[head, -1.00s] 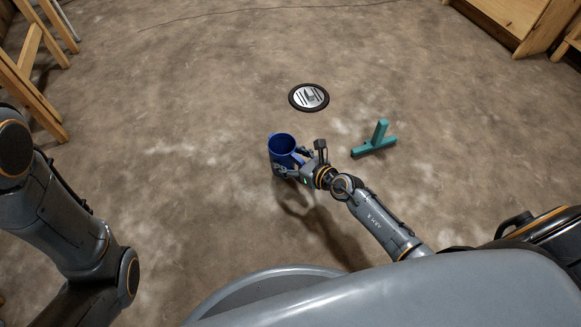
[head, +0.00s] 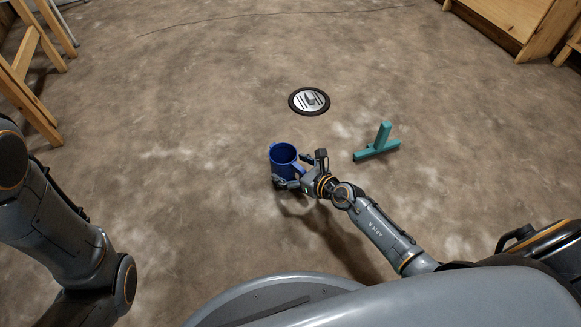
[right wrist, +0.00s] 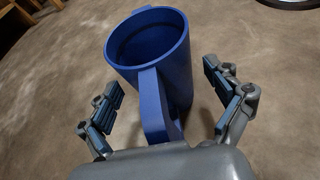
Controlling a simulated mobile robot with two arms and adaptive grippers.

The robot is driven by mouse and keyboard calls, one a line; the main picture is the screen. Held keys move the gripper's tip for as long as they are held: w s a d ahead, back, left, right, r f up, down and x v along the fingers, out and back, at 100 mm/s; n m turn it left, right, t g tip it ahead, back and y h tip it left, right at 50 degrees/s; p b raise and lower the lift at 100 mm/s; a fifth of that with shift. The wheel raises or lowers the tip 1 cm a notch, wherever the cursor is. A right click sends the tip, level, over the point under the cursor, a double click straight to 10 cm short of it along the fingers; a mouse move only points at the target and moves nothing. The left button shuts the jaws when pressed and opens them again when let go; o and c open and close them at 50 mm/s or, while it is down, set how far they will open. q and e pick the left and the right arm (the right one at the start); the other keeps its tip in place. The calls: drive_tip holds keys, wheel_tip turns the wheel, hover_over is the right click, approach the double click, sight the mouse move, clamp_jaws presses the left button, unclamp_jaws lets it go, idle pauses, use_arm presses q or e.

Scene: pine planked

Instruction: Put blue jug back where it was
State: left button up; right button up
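The blue jug (head: 283,159) is upright near the middle of the head view, on or just above the floor; its base is partly hidden. In the right wrist view the jug (right wrist: 172,60) shows its open top, and its handle (right wrist: 153,108) points toward my palm. My right gripper (head: 299,169) is at the handle side of the jug. Its fingers, also in the right wrist view (right wrist: 167,95), are spread wide on both sides of the handle, with clear gaps to it. My left arm is at the left edge of the head view; its gripper is out of view.
A teal squeegee-like tool (head: 378,145) lies to the right. A wooden stool or ladder frame (head: 30,95) is at the left, wooden furniture (head: 510,25) at the upper right. The floor around the jug is clear.

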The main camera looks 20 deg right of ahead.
drive_tip(key=shift+r, duration=0.25)
drive_tip(key=p+v, duration=0.3)
drive_tip(key=v, duration=0.3)
drive_tip(key=shift+p, duration=0.3)
drive_tip(key=p+v, duration=0.1)
drive_tip(key=v, duration=0.5)
drive_tip(key=shift+f, duration=0.1)
